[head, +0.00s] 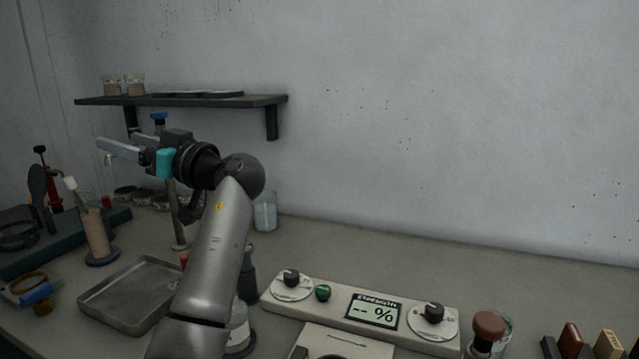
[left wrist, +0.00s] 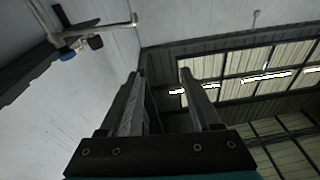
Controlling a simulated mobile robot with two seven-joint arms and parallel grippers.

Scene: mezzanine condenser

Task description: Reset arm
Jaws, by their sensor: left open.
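My left gripper (head: 124,146) is raised above the bench, in front of the dark wall shelf and a little below its board. Its fingers point to the left, and nothing shows between them. In the left wrist view the two fingers (left wrist: 160,90) stand apart, with the wall, roof beams and windows behind them. My left arm rises from the bottom of the head view and hides part of the bench behind it. My right gripper is in neither view.
The dark shelf (head: 180,101) holds small jars and flat dishes. A metal tray (head: 140,322) lies below the gripper. A metal stand rises behind the gripper. A control panel (head: 330,310) with dials sits right of the arm. The back right of the bench (head: 480,262) is clear.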

